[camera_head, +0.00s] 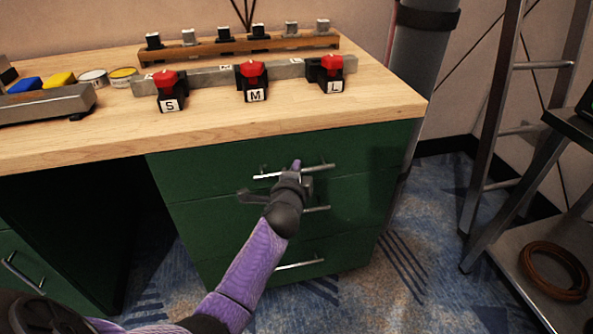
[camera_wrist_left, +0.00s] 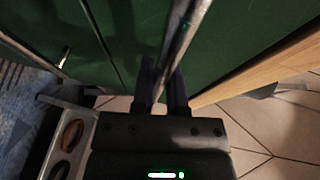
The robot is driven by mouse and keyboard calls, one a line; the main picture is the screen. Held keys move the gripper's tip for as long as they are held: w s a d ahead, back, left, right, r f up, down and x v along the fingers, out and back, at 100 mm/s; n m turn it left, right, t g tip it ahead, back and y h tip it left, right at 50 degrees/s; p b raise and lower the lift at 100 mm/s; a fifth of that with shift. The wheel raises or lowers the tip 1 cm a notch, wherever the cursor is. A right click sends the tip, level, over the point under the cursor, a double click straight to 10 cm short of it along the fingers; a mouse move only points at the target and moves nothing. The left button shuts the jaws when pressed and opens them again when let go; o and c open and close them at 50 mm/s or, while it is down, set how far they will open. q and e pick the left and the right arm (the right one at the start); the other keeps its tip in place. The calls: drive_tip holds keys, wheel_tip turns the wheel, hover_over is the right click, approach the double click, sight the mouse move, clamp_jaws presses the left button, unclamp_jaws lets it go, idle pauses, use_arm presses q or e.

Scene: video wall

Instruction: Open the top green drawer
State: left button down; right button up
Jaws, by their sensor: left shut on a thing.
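The top green drawer (camera_head: 215,165) is the upper of three drawers under the right end of the wooden desk. Its front looks flush with the cabinet. A straight silver bar handle (camera_head: 322,167) runs across it, and in the left wrist view the bar (camera_wrist_left: 190,30) passes between the fingers. My left gripper (camera_head: 296,170) is shut on this handle; it also shows in the left wrist view (camera_wrist_left: 163,88). The gripper and forearm hide parts of the drawer fronts and lower handles. My right gripper is not in view.
The desk top (camera_head: 380,105) holds red-topped clamps (camera_head: 254,73) marked S, M and L. Two lower drawers have silver handles (camera_head: 300,265). A metal ladder (camera_head: 502,100) and a cart with a brown coil (camera_head: 555,270) stand at right. Carpet before the drawers is open.

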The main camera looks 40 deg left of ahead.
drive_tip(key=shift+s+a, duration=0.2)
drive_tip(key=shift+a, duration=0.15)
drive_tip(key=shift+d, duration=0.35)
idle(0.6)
